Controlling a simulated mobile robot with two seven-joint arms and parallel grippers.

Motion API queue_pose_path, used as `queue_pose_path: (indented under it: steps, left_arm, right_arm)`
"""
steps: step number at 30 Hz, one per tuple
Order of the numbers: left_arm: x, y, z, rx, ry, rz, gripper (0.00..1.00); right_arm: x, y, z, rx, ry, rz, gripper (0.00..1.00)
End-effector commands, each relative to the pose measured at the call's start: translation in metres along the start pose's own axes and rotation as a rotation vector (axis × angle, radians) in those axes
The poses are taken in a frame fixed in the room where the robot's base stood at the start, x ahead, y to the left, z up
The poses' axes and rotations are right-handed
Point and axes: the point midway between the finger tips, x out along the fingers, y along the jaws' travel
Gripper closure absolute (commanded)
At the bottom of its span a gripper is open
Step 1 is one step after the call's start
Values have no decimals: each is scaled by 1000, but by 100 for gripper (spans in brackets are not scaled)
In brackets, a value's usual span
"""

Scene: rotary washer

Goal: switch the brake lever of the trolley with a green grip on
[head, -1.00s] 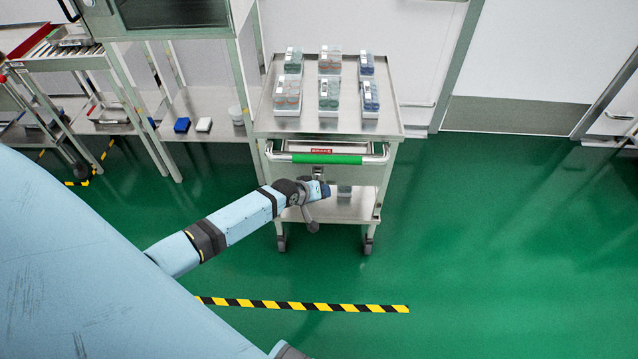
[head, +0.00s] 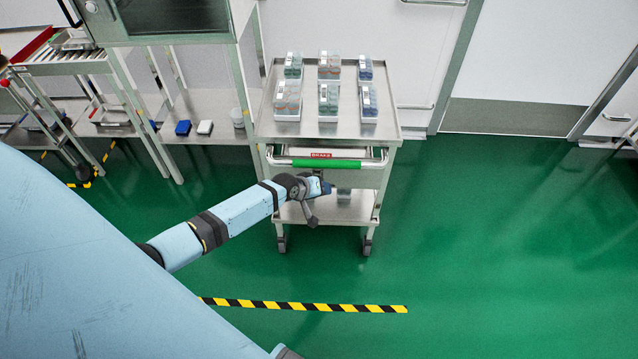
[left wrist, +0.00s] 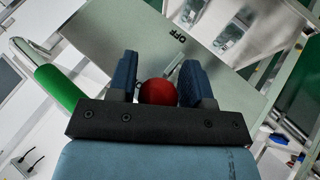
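The trolley (head: 385,132) stands ahead in the head view, with a green grip (head: 327,164) on its front handle and a red brake label (head: 321,155) just above it. The green grip also shows at the left of the left wrist view (left wrist: 57,87). A panel marked OFF (left wrist: 178,38) lies behind the knob. The lever's shaft is mostly hidden. My right gripper is not in view.
Several boxes of vials (head: 329,98) stand on the trolley top. A steel shelf (head: 222,128) and a roller conveyor (head: 62,62) are at the left. A yellow-black floor strip (head: 305,306) lies in front. The green floor at the right is clear.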

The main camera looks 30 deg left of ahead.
Motion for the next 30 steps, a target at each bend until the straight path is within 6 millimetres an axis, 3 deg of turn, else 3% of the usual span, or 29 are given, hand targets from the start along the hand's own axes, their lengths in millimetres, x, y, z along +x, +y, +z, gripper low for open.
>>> queue_pose_path:
  steps: [1,2,14,30]
  left_arm:
    - [-3,4,-13,4,21,7,44]
    - [-3,4,-13,4,20,7,37]
    - [-9,2,-5,-2,7,3,37]
    - [-118,1,-6,1,10,3,37]
  right_arm:
    - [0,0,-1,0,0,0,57]
    - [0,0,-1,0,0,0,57]
    - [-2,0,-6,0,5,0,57]
    - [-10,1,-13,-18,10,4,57]
